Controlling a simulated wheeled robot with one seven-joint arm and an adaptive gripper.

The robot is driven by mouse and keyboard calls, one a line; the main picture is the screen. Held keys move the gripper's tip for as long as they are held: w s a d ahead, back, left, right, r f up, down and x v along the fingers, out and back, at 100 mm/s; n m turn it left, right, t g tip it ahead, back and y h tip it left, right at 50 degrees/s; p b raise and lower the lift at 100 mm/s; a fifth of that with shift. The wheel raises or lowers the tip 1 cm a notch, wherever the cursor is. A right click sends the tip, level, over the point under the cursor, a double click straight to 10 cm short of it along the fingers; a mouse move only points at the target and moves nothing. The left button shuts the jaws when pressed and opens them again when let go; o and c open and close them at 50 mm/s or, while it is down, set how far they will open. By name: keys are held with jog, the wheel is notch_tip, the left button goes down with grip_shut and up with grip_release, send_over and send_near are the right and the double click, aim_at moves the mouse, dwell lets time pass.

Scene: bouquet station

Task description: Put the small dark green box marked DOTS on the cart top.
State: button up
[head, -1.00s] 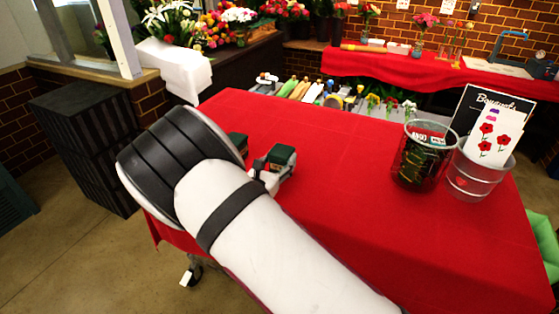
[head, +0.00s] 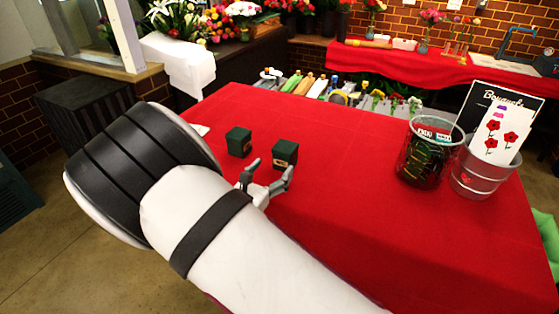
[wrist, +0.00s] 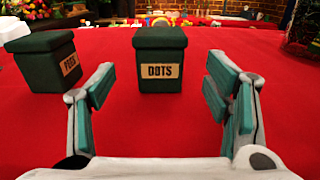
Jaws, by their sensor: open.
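The small dark green box marked DOTS (wrist: 161,60) stands upright on the red cloth, centred ahead of my gripper in the wrist view. It also shows in the head view (head: 285,153). My gripper (wrist: 160,95) is open and empty, its fingers spread wide on either side of the line to the box. In the head view my gripper (head: 271,170) is just on the near side of the box, apart from it. A second dark green box (wrist: 45,62), with a partly readable label, stands to the left of it, also in the head view (head: 239,142).
The red-covered table (head: 350,190) has free room in its middle. A wire basket (head: 424,155) and a metal bucket (head: 474,178) holding a flower card stand at its right. A dark slatted crate (head: 85,125) stands on the floor at left.

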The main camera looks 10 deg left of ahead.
jog(key=shift+v, duration=2.35)
jog(key=s+d+r+m+g+h, duration=0.1)
jog(key=s+d+r+m+g, duration=0.1)
jog(key=d+r+m+g, duration=0.5)
jog(key=s+d+r+m+g+h, duration=0.1)
jog(key=s+d+r+m+g, duration=0.2)
jog(key=d, duration=0.7)
jog(key=s+d+r+m+g+h, duration=0.2)
jog(key=d+r+m+g, duration=0.1)
jog(key=d+m, duration=0.5)
jog(key=s+d+r+m+y, duration=0.1)
jog(key=s+r+m+y, duration=0.2)
jog(key=s, duration=0.3)
jog(key=s+d+r+m+y, duration=0.2)
jog(key=s+r+m+y, duration=0.1)
jog(key=s+m, duration=0.3)
jog(key=s+d+r+m+t+y, duration=0.1)
jog(key=s+r+m+y, duration=0.2)
jog(key=s, duration=0.4)
jog(key=shift+s+d+r+m+y, duration=0.25)
jog(key=shift+m+y, duration=0.35)
jog(key=shift+m, duration=0.3)
